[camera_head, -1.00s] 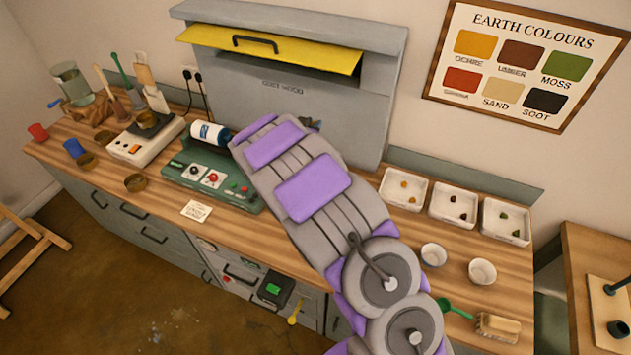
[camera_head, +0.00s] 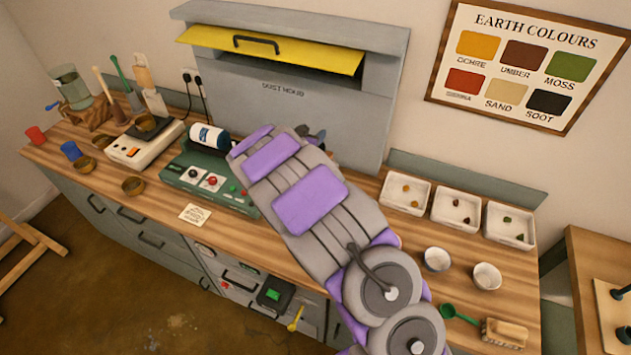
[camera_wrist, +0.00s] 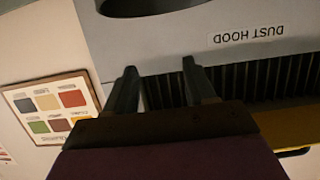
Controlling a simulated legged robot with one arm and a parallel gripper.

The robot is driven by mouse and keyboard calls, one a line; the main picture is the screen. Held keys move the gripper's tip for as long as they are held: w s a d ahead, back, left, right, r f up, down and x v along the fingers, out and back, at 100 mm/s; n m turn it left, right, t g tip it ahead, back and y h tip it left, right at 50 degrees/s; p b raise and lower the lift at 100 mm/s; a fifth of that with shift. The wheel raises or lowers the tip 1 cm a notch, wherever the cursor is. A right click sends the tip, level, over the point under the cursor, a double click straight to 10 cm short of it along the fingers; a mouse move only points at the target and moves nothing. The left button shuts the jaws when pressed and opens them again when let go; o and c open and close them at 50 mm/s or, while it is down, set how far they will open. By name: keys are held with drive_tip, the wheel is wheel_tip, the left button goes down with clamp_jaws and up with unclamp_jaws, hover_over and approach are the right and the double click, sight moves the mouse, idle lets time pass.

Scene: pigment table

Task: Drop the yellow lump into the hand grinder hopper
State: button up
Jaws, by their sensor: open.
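My gripper (camera_wrist: 160,85) is open and empty in the wrist view, its two dark fingers apart in front of the dust hood. In the head view only a dark bit of it shows past the far end of my arm. Yellow-ochre lumps (camera_head: 407,189) lie in the left white tray (camera_head: 388,203) on the right of the bench, well away from my gripper. The hand grinder (camera_head: 72,84), with a clear hopper and a blue crank handle, seems to be the device at the bench's far left end. The inside of its hopper is too small to make out.
The grey dust hood (camera_head: 300,115) with a raised yellow front stands at the back. A scale (camera_head: 140,150) and green machine (camera_head: 210,178) stand between arm and grinder.

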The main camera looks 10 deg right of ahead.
drive_tip(key=shift+a, duration=0.1)
drive_tip(key=v, duration=1.7)
drive_tip(key=shift+s+r, duration=0.1)
